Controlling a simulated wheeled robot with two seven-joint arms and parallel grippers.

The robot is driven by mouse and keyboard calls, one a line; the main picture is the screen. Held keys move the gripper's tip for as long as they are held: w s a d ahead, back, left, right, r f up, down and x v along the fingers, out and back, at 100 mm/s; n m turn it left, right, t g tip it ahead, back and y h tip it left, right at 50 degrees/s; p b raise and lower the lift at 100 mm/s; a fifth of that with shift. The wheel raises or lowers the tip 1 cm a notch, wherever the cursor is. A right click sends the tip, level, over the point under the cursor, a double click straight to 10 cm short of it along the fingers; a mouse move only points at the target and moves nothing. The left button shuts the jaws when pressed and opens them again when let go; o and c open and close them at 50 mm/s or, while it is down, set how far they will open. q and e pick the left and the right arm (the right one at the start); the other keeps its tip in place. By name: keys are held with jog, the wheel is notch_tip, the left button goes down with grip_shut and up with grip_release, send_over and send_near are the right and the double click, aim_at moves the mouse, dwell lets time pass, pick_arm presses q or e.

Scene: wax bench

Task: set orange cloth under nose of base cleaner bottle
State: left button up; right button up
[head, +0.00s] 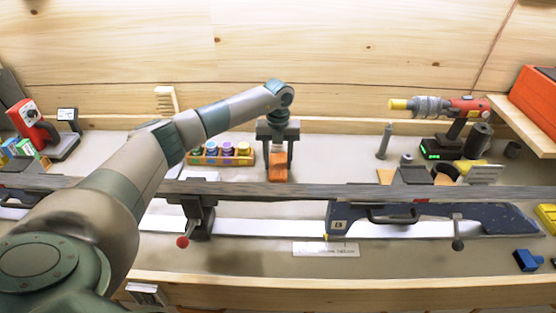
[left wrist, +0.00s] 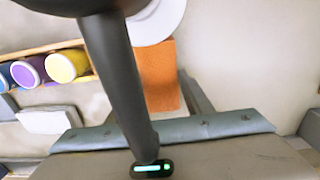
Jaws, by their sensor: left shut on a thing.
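My left gripper (head: 278,152) is over the middle of the bench, behind the long grey bar, with its fingers pointing down. It is shut on the orange cloth (head: 278,167), which shows as a flat orange piece between the fingers. The cloth (left wrist: 160,78) also shows in the left wrist view, partly hidden by a dark bar in front. A white round thing (left wrist: 160,18) is just beyond it there; I cannot tell if it belongs to the base cleaner bottle. I cannot pick out that bottle in the head view. My right gripper is not in view.
The long grey bar (head: 300,196) crosses the bench in front of my gripper. A wooden rack (head: 208,161) of colour-lidded jars stands to its left. A red and yellow tool (head: 450,107) and dark cylinders are at the right. Bench surface between gripper and grey post (head: 384,142) is clear.

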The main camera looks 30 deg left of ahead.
aim_at(278, 164)
pick_arm(q)
jog(key=shift+f, duration=0.2)
jog(key=o, duration=1.1)
jog(key=shift+r, duration=0.1)
jog(key=shift+r, duration=0.2)
jog(key=shift+w+r+b, duration=0.1)
jog(key=shift+r+b, duration=0.3)
jog(key=shift+r, duration=0.15)
notch_tip(278, 164, up, 11)
jog(key=b, duration=0.3)
jog(key=shift+f+b, duration=0.1)
jog(key=shift+b, duration=0.3)
